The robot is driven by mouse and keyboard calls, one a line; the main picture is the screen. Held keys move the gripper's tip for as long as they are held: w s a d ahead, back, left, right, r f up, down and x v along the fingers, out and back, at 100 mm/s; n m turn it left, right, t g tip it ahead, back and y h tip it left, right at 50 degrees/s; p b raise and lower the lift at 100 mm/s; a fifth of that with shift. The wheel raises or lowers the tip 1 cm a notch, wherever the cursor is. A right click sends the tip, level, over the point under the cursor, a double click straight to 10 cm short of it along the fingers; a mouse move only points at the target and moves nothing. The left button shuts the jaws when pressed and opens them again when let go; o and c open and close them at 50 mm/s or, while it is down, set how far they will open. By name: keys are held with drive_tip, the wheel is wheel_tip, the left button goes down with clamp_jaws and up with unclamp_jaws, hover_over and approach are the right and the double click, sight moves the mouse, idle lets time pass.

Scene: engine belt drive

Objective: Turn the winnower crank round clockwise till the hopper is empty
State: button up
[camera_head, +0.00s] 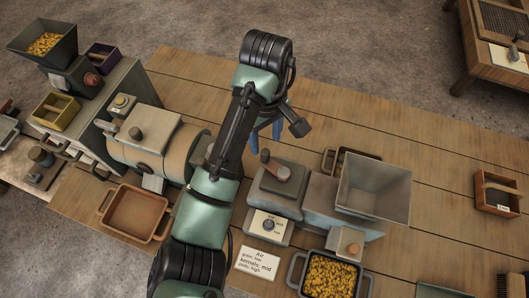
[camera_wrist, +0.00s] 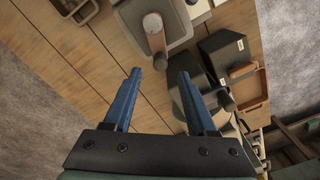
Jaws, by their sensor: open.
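The winnower is a grey machine right of centre in the head view, with a crank (camera_head: 283,173) on its box. The winnower's grey hopper (camera_head: 374,192) shows bare inner walls and no visible grain. My gripper (camera_head: 265,130) is above the table behind the crank, apart from it. Its blue fingers are spread with nothing between them in the wrist view (camera_wrist: 160,76).
A dial (camera_head: 268,225) and an air-setting card (camera_head: 258,263) sit at the winnower's front. A dark tray of yellow kernels (camera_head: 331,273) stands front right. At left are a drum machine (camera_head: 150,140), an orange tray (camera_head: 133,213) and another hopper with kernels (camera_head: 45,43).

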sight(265, 151)
wheel_tip(265, 151, down, 6)
drive_tip(key=shift+p, duration=0.3)
clamp_jaws()
